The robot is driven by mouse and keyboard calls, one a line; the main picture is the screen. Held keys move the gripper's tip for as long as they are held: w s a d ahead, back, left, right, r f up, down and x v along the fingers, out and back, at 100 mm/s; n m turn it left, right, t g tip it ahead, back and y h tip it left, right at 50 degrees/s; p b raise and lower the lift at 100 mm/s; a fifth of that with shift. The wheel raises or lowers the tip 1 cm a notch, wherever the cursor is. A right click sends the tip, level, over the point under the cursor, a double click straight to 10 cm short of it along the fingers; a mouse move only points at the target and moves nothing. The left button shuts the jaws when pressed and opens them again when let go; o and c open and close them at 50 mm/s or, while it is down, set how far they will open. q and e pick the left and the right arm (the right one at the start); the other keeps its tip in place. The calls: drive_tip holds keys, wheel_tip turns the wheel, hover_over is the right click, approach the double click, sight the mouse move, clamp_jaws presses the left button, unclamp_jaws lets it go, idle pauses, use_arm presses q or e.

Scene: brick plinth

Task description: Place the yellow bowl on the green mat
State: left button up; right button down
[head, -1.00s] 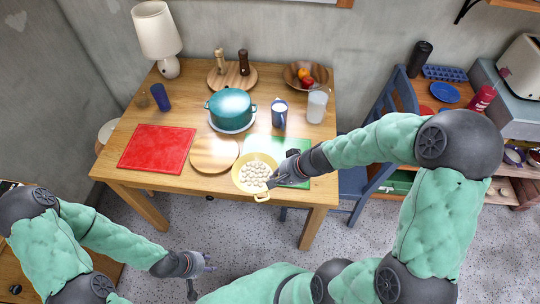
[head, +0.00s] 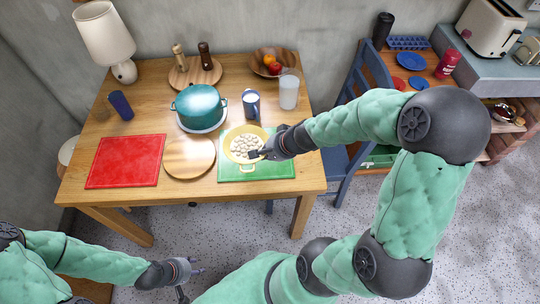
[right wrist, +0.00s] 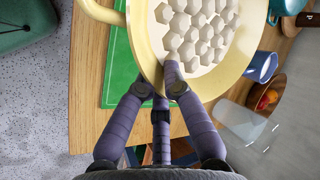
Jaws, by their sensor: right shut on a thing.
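The yellow bowl (head: 232,144), filled with pale rounded pieces, is over the green mat (head: 268,170) in the head view. My right gripper (head: 262,150) is shut on the bowl's right rim. In the right wrist view, the bowl (right wrist: 150,60) is gripped at its rim by my right fingers (right wrist: 170,80), and part of the green mat (right wrist: 122,88) shows below it. I cannot tell whether the bowl touches the mat. My left gripper (head: 190,272) is low at the bottom left, away from the table; its opening is unclear.
A round wooden board (head: 190,166) lies left of the green mat, and a red mat (head: 125,168) is further left. A teal pot (head: 198,104), a blue mug (head: 251,108) and a clear cup (head: 289,92) stand behind. A blue chair (head: 375,80) is at the right.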

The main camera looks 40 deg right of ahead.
drive_tip(key=w+d+f+b, duration=0.1)
drive_tip(key=f, duration=0.1)
drive_tip(key=w+d+f+b, duration=0.1)
drive_tip(key=d+f, duration=0.1)
drive_tip(key=w+d+f+b, duration=0.1)
drive_tip(key=d+f, duration=0.1)
drive_tip(key=shift+w+f, duration=0.2)
drive_tip(key=shift+w, duration=0.15)
drive_tip(key=shift+w+f+b, duration=0.1)
drive_tip(key=shift+f+b, duration=1.15)
drive_tip(key=shift+f, duration=0.3)
drive_tip(key=shift+f, duration=0.2)
drive_tip(key=c, duration=1.4)
unclamp_jaws()
drive_tip(key=shift+o, duration=0.2)
drive_tip(key=shift+r, duration=0.1)
drive_tip(key=shift+d+r, duration=0.1)
drive_tip(key=shift+r, duration=0.25)
drive_tip(key=p+v, duration=0.5)
drive_tip(key=v, duration=0.6)
drive_tip(key=shift+s, duration=0.3)
